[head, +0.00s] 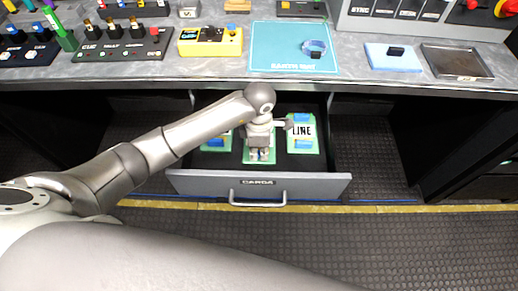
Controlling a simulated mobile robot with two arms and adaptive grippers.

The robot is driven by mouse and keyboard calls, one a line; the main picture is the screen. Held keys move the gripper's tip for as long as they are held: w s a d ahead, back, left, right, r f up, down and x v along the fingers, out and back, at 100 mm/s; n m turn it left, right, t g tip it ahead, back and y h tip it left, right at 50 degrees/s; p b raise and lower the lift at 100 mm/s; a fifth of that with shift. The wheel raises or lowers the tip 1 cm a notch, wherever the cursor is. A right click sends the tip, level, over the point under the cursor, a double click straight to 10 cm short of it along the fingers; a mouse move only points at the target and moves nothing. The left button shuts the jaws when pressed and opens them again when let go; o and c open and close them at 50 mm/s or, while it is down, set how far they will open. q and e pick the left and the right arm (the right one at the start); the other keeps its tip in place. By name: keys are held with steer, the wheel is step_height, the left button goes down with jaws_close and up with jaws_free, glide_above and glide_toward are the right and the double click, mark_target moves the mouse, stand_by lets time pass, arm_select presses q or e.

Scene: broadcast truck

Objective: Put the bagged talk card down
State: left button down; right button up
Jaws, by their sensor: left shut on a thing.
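My left gripper (260,153) reaches down into the open drawer (225,168) labelled CARDS. It is shut on a green-edged card (249,157), the bagged talk card by the task's name; my gripper hides its label. The card is at the middle of the drawer, between two other cards. Whether it touches the drawer floor cannot be told. My right gripper is not in view.
The LINE card (304,131) lies to the right in the drawer, and another card (214,142) to the left, partly behind my arm. A blue mat (265,55), yellow box (208,48), and metal tray (457,62) are on the counter above.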

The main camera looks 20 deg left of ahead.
arm_select(q)
steer(key=c, duration=1.4)
jaws_free()
steer(key=shift+c, duration=0.2)
steer(key=shift+r, duration=0.1)
steer(key=shift+w+r, duration=0.1)
steer(key=shift+r, duration=0.3)
step_height(320, 180, up, 11)
steer(key=shift+b, duration=0.35)
steer(key=shift+s, duration=0.2)
